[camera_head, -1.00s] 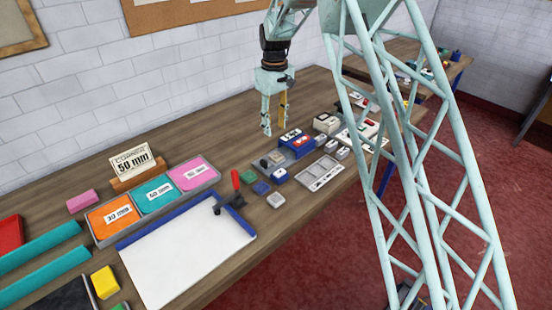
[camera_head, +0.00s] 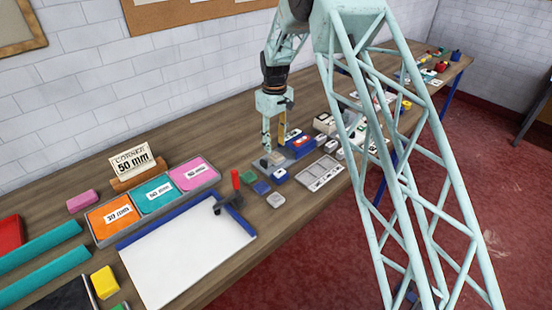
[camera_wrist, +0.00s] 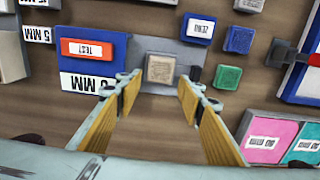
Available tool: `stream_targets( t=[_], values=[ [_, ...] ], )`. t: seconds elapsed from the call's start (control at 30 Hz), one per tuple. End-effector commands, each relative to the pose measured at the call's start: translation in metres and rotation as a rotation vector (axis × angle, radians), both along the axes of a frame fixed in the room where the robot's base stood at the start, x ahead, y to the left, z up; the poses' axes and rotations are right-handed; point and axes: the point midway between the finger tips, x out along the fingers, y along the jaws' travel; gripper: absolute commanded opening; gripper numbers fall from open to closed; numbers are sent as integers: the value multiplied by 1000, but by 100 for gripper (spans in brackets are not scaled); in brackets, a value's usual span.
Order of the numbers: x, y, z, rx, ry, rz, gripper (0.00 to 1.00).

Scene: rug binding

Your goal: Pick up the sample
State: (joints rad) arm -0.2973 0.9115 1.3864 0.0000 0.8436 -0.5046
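A small tan square sample (camera_wrist: 160,68) with printed marks lies on a grey plate (camera_wrist: 190,52), beside a blue box (camera_wrist: 93,52) with a red "TEST" label. My gripper (camera_wrist: 158,88) is open and empty, its two fingers spread to either side below the sample in the wrist view. In the head view my gripper (camera_head: 274,146) points down just above the sample (camera_head: 277,157). I cannot tell the exact gap. Blue (camera_wrist: 238,40) and green (camera_wrist: 227,77) square pieces lie to the right in the wrist view.
The blue box (camera_head: 300,145) stands close on the right of my gripper. A red-handled black tool (camera_head: 235,190) stands by the white board (camera_head: 185,260). A tray (camera_head: 219,177) holds orange, teal and pink pieces. Several small blocks crowd the table's right part.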

Motion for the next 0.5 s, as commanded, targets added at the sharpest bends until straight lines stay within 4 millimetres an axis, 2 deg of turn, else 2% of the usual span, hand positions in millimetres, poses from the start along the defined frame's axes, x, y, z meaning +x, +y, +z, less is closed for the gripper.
stream_targets(
  t=[0.5],
  values=[
    [0, 0, -5, -1, 1, 0, 35]
  ],
)
